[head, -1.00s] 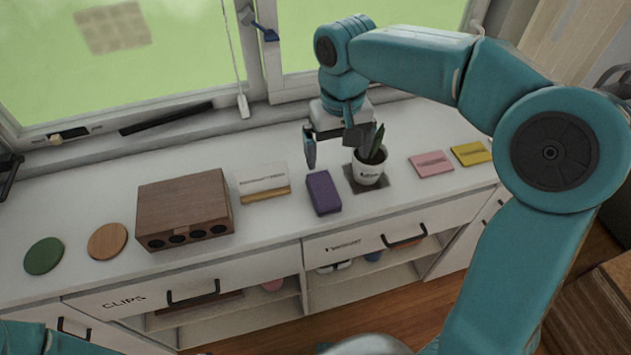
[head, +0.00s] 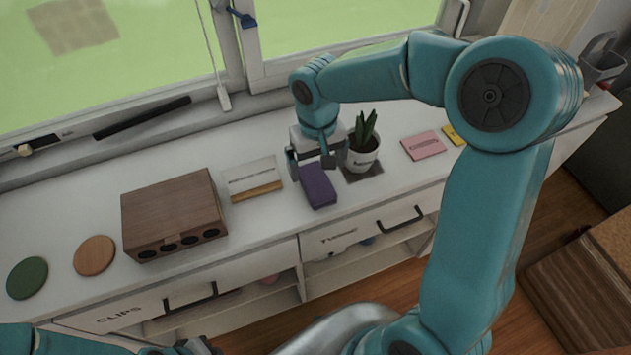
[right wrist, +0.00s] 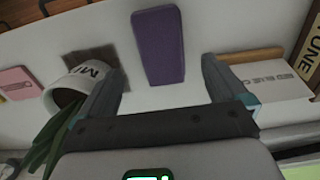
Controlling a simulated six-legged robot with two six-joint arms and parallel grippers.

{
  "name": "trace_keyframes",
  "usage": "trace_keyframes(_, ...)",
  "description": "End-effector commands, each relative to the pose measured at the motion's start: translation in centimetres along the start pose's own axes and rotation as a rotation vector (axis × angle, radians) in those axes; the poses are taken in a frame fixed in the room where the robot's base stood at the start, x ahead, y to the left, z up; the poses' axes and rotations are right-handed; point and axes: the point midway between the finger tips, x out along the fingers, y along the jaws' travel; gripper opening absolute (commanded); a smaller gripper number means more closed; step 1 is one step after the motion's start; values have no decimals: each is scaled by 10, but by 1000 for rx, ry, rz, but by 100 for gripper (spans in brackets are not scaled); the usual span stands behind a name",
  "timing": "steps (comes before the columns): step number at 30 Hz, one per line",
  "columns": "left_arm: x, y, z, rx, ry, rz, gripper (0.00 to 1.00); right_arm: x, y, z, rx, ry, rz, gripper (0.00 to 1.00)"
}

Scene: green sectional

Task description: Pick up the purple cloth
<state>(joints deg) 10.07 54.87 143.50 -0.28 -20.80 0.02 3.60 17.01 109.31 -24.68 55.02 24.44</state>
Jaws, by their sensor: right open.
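The purple cloth (head: 318,188) is a folded, block-like rectangle lying on the white counter, near its front edge. It also shows in the right wrist view (right wrist: 158,45), ahead of the fingertips and between their lines. My right gripper (head: 311,168) is open and empty, just behind and above the cloth, its fingers pointing down; in the right wrist view its two fingers (right wrist: 160,78) stand wide apart. I see no contact with the cloth. Part of my left arm shows at the bottom left of the head view; its gripper's jaws cannot be made out.
A potted plant (head: 362,152) on a dark mat stands close to the right of the gripper. A card on a wooden stand (head: 254,181) and a wooden box (head: 172,215) are to the left. A pink notepad (head: 424,145) lies to the right. Two round coasters lie far left.

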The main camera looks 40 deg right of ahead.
Motion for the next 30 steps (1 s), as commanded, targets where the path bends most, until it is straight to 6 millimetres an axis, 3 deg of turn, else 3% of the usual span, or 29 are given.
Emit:
trace_keyframes(5, -3, 1, 0, 0, 0, 0, 0, 13, -1, 0, 0, -3, 1, 99)
trace_keyframes(12, -9, 3, 0, 0, 0, 0, 0, 51, -3, 0, -1, -4, 1, 99)
trace_keyframes(21, -9, 3, 0, 0, 0, 0, 0, 58, -3, -1, 0, 0, -1, 99)
trace_keyframes(27, -9, 3, 0, 0, 0, 0, 0, 58, -3, -1, 0, 0, -1, 43)
trace_keyframes(30, -9, 3, 0, 0, 0, 0, 0, 57, -3, -1, 0, 1, -1, 43)
